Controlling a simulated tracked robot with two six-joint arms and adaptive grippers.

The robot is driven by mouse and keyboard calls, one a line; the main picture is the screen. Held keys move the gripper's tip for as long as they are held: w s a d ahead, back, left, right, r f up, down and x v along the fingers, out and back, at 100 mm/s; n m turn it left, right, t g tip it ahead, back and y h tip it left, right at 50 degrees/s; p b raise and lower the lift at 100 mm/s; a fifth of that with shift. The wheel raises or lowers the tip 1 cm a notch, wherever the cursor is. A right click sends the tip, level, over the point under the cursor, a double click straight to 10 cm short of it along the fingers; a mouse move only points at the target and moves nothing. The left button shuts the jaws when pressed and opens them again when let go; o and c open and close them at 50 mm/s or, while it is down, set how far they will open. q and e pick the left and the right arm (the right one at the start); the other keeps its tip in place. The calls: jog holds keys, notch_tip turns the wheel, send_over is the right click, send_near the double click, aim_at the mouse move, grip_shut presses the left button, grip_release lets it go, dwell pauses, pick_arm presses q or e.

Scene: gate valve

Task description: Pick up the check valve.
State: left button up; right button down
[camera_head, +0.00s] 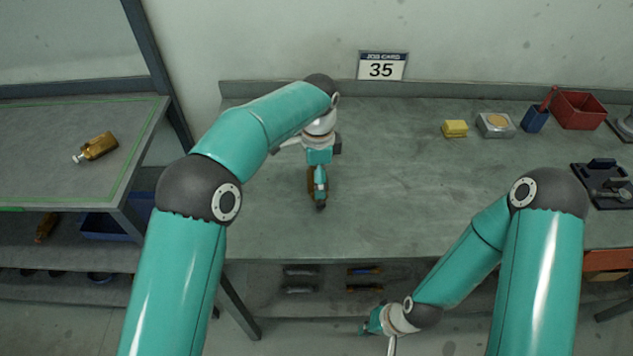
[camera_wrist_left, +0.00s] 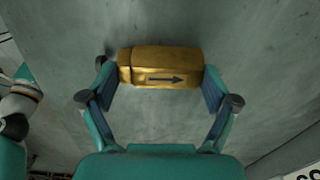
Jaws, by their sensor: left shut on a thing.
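The check valve (camera_wrist_left: 165,67) is a brass-coloured body with a dark arrow on its side, seen in the left wrist view. It lies crosswise between the two fingers of my left gripper (camera_wrist_left: 160,88), which is shut on its ends. In the head view, my left gripper (camera_head: 319,188) points down at the middle of the bench, and only a brown sliver of the valve (camera_head: 310,181) shows beside it. I cannot tell whether the valve touches the bench top. My right gripper (camera_head: 370,322) hangs low in front of the bench; its fingers are too unclear to judge.
The grey bench (camera_head: 400,180) is mostly clear. A yellow block (camera_head: 455,129), a tin (camera_head: 496,125), a blue cup (camera_head: 535,119), a red bin (camera_head: 578,111) and a black fixture (camera_head: 603,183) stand at right. Another brass fitting (camera_head: 99,146) lies on the left table (camera_head: 40,150).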

pick_arm(q)
jog(key=shift+r, duration=0.1)
notch_tip(320, 180, up, 20)
jog(key=p, duration=0.7)
jog(key=shift+f+b, duration=3.95)
jog(key=shift+f, duration=1.65)
dwell(0.8)
